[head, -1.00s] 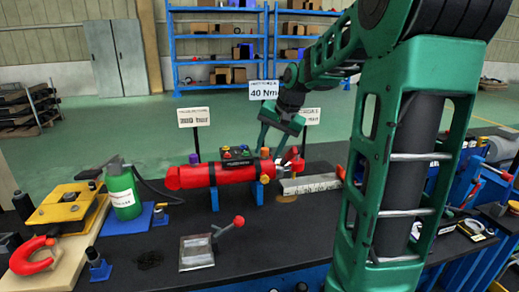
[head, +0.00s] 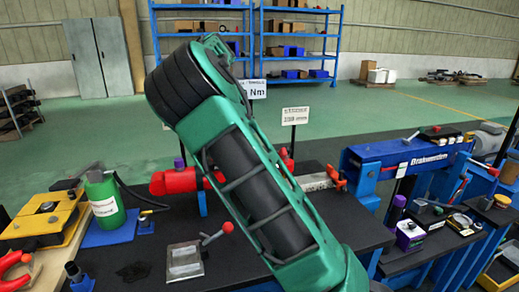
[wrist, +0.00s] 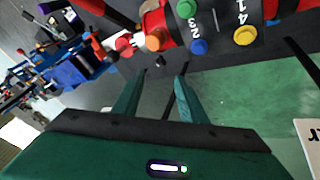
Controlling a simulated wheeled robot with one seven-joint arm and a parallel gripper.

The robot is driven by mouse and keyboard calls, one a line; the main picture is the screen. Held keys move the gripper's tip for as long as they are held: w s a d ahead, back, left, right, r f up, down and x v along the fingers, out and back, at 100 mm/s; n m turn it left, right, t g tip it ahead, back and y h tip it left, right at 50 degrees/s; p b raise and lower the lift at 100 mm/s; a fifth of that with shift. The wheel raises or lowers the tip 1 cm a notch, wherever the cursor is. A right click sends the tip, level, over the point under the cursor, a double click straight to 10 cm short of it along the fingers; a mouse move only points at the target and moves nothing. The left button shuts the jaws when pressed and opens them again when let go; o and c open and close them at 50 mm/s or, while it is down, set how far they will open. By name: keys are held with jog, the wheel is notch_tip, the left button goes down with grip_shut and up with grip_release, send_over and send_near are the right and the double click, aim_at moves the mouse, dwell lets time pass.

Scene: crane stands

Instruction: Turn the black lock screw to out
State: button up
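I cannot pick out the black lock screw with certainty. In the wrist view a small dark round piece (wrist: 160,60) lies just past my fingertips, below an orange knob (wrist: 153,43); I cannot tell whether it is the screw. A red knob (wrist: 122,44) sits left of the orange one. In the head view my arm hides my gripper and most of the red cylinder (head: 172,182).
A blue machine (head: 400,155) and small devices (head: 410,236) stand at right. Sign cards (head: 295,116) rise behind the bench.

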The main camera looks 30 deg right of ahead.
jog(key=x, duration=1)
jog(key=shift+w+d+f, duration=0.1)
jog(key=shift+d+f, duration=0.1)
jog(key=shift+f, duration=0.15)
grip_shut()
jog(key=shift+d, duration=0.2)
jog(key=shift+a, duration=0.15)
